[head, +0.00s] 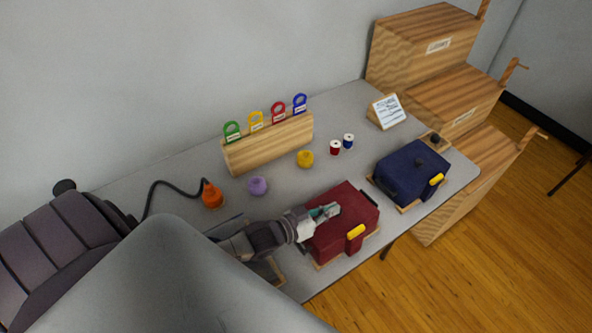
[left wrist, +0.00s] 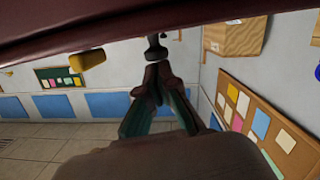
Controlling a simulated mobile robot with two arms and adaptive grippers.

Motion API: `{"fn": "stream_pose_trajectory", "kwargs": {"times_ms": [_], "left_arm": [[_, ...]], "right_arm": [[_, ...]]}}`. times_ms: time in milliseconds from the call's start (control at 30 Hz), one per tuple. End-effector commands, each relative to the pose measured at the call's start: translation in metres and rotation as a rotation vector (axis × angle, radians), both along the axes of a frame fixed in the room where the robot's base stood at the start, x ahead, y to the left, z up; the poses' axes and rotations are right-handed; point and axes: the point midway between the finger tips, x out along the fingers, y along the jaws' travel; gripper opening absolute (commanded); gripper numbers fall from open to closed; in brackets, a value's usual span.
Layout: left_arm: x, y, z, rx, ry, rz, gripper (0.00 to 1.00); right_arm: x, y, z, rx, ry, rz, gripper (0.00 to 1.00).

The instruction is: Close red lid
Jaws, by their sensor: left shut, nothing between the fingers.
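The dark red box lid (head: 343,203) lies over its box near the table's front edge in the head view and looks down; whether it is fully seated I cannot tell. A yellow tab (head: 355,231) is on its front side. My left gripper (head: 332,209) is shut and empty, its tips over the red lid's upper surface; I cannot tell if they touch it. In the left wrist view, the shut fingers (left wrist: 155,75) point forward, with a dark red edge (left wrist: 110,27) across the top and the yellow tab (left wrist: 87,61) at left. My right gripper is not in view.
A blue box (head: 410,172) stands right of the red one. Behind are purple (head: 258,186) and yellow yarn balls (head: 305,158), thread spools (head: 335,148), and a wooden rack (head: 270,148) with coloured rings. Wooden crates (head: 425,45) stand at right.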

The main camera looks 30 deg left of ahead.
Motion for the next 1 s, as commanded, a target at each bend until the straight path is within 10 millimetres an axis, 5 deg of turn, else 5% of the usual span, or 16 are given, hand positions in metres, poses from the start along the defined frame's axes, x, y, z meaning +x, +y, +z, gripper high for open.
{"fn": "stream_pose_trajectory", "kwargs": {"times_ms": [667, 1000], "left_arm": [[-0.001, -0.002, -0.001, -0.003, 0.002, -0.001, 0.0], [-0.001, -0.002, 0.051, -0.004, -0.002, -0.002, 0.0]], "right_arm": [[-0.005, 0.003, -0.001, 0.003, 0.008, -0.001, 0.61], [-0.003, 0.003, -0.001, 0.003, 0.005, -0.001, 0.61]]}}
